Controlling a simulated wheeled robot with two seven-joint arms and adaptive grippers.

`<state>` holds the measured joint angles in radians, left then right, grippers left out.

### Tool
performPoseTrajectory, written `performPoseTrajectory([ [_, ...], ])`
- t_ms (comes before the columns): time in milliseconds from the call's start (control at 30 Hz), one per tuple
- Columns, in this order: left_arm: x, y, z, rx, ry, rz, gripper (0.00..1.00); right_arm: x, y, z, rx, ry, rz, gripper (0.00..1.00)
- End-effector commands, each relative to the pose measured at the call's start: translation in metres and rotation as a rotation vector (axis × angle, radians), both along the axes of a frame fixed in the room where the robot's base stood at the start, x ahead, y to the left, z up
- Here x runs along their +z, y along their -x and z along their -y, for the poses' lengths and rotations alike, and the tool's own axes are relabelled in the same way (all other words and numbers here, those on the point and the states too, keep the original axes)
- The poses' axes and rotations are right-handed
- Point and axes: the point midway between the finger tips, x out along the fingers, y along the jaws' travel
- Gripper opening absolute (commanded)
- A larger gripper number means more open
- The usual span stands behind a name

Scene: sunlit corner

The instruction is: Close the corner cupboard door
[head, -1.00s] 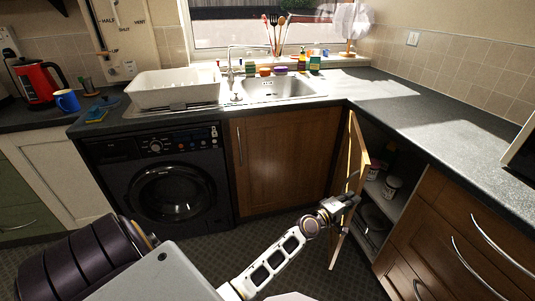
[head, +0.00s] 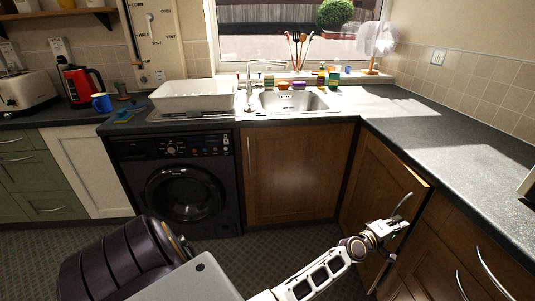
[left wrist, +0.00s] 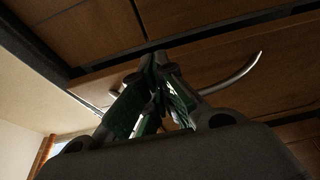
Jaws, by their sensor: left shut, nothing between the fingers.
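The corner cupboard door (head: 378,185) is brown wood and stands in the corner, right of the sink cupboard. It is nearly flush, with a pale strip of its top edge showing, so it looks slightly ajar. Its curved metal handle (head: 402,206) is near the free edge and also shows in the left wrist view (left wrist: 232,76). My left gripper (head: 388,228) is shut and empty, at the door's outer face just below the handle. I cannot tell whether it touches the door. The green-padded fingers show in the left wrist view (left wrist: 152,105). My right gripper is not in view.
A brown drawer unit (head: 465,250) with curved handles adjoins the door on the right. The dark worktop (head: 440,150) overhangs it. A closed sink cupboard (head: 298,175) and a black washing machine (head: 180,190) are to the left. The floor before them is clear.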

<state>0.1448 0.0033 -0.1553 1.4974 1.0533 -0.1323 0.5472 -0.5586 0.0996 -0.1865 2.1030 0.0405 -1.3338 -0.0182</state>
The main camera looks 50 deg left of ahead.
Motion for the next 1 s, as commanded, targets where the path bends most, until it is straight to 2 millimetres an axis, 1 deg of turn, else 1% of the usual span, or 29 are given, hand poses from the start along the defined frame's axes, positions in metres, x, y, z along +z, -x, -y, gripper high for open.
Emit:
performPoseTrajectory([
  [533, -0.0003, -0.002, 0.0015, 0.0, 0.0, 0.0, 0.0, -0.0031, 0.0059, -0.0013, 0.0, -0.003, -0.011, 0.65],
  [833, -0.0004, -0.0012, 0.0013, 0.0, 0.0, 0.0, 0.0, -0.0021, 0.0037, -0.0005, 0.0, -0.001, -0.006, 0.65],
  [1000, -0.0003, 0.0029, 0.0002, 0.0, 0.0, 0.0, 0.0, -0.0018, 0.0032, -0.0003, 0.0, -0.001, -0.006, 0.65],
])
